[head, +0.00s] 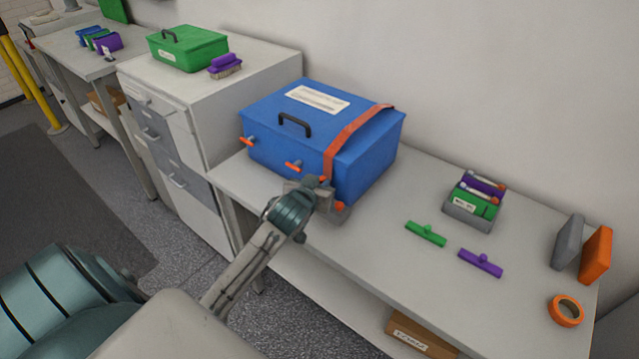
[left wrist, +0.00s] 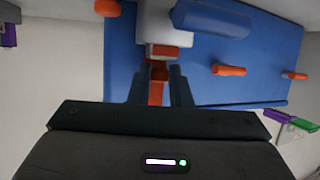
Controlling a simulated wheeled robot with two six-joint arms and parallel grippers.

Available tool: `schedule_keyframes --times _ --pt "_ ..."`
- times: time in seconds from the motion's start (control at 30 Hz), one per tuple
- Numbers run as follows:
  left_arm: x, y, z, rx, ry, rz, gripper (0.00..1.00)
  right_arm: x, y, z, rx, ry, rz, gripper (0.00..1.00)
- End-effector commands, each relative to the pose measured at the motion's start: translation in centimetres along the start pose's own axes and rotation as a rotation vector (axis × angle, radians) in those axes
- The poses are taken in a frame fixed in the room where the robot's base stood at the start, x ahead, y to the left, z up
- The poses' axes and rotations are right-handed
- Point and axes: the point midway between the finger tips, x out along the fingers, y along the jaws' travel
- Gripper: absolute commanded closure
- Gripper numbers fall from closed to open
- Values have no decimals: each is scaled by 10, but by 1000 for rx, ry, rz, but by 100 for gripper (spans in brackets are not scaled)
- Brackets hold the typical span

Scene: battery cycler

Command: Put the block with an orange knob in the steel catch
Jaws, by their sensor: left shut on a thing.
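A blue box (head: 300,135) with a black handle and an orange strap (head: 352,135) stands on the bench. Orange knobs stick out along its front, one at the left (head: 248,142) and one nearer the middle (head: 292,166). I cannot tell which pale part is the steel catch. The gripper hides part of this area. My right gripper is out of view.
A cabinet (head: 225,100) stands left. The bench's front middle is clear.

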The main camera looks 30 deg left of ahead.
Motion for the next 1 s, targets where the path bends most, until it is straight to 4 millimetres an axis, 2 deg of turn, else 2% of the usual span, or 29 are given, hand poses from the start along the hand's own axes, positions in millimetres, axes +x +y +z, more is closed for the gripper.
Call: schedule_keyframes --times 0.13,0.17,0.23,0.27,0.57,0.67,0.77,1.0 --pt "1 0 2 0 0 0 100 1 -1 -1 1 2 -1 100" --pt "1 0 2 0 0 0 77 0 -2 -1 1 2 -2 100" --pt "1 0 2 0 0 0 63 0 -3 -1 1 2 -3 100" --pt "1 0 2 0 0 0 61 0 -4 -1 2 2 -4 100" --pt "0 0 -1 0 1 0 61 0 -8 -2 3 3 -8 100" --pt "-7 0 0 1 0 0 61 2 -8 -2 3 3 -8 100" --pt "-23 0 1 3 1 1 61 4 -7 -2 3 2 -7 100" --pt "-76 0 1 2 2 2 61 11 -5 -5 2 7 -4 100"
